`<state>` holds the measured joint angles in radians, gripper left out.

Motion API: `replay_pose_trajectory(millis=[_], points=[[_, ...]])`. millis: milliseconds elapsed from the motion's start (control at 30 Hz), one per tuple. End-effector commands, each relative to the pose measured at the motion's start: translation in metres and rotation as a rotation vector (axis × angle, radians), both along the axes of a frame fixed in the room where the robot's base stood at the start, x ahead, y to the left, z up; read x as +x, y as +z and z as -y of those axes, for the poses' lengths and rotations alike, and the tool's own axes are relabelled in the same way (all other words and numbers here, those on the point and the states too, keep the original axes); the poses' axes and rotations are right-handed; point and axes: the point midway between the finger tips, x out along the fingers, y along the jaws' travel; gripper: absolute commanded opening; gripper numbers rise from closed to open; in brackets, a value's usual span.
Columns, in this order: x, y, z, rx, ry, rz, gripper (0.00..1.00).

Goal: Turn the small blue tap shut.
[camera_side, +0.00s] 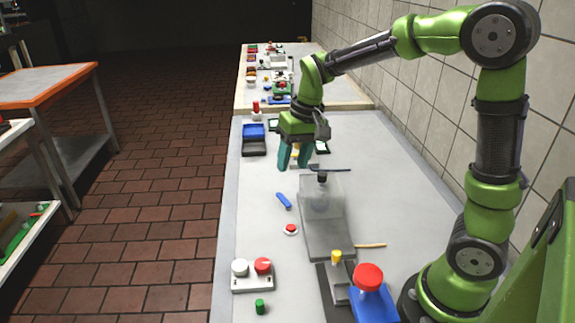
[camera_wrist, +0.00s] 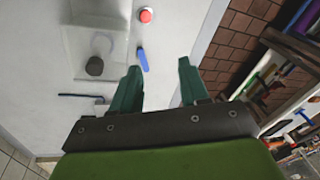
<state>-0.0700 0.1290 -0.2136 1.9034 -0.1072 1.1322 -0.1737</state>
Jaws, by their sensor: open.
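A small blue bar (camera_side: 284,200), which looks like the tap's handle, lies at a slant on the pale worktop, left of a clear box. In the wrist view the blue bar (camera_wrist: 142,60) shows just beyond the left fingertip. My gripper (camera_side: 293,166) hangs above the worktop, farther back than the bar, with its green fingers pointing down. The fingers (camera_wrist: 158,66) are apart with nothing between them. No contact with the bar shows. The tap's body and turning axis are too small to make out.
A clear box (camera_side: 312,200) with a black knob stands right of the bar on a grey base (camera_side: 328,243). A red button (camera_side: 290,229) sits in front. A thin dark rod (camera_side: 330,170) lies behind the box. The worktop's left edge is close.

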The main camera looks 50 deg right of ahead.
Motion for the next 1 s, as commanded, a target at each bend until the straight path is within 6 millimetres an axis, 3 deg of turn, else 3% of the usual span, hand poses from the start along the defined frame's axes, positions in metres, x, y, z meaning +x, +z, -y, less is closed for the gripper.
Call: replay_pose_trajectory(millis=[300,600,733,1000], points=[[-0.055,0.010,-0.027,0.034,-0.017,0.097,0.45],[-0.099,0.017,-0.044,0.034,-0.003,0.182,0.45],[-0.110,0.019,-0.048,0.030,0.007,0.206,0.45],[-0.112,0.027,-0.048,0.025,0.008,0.237,0.45]])
